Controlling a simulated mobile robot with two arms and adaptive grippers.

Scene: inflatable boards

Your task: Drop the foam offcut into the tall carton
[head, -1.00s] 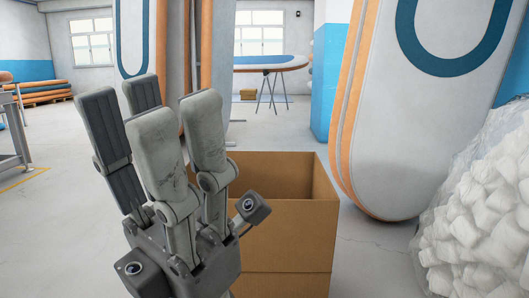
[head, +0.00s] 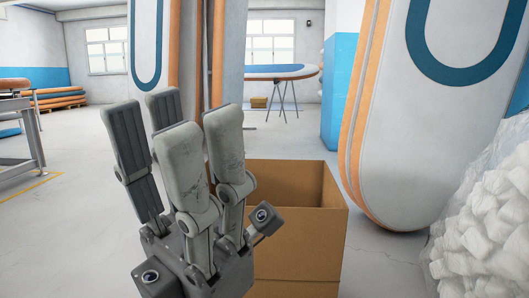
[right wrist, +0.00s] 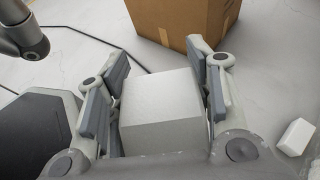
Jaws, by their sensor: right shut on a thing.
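The tall carton (head: 300,245) is a brown, open-topped cardboard box on the floor, right of centre in the head view. Part of its left side is hidden behind my left gripper (head: 172,118), which points up, open and empty. In the right wrist view my right gripper (right wrist: 160,78) is shut on the foam offcut (right wrist: 158,112), a pale grey-white block between its finger pads. The carton also shows in that view (right wrist: 185,18) at the top, beyond the fingertips and apart from the block. My right gripper is outside the head view.
A clear bag of white foam pieces (head: 490,225) stands at the right. A large white and orange inflatable board (head: 440,130) leans behind the carton. A small white piece (right wrist: 296,137) lies on the floor, and a dark cable (right wrist: 90,38) runs across it.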

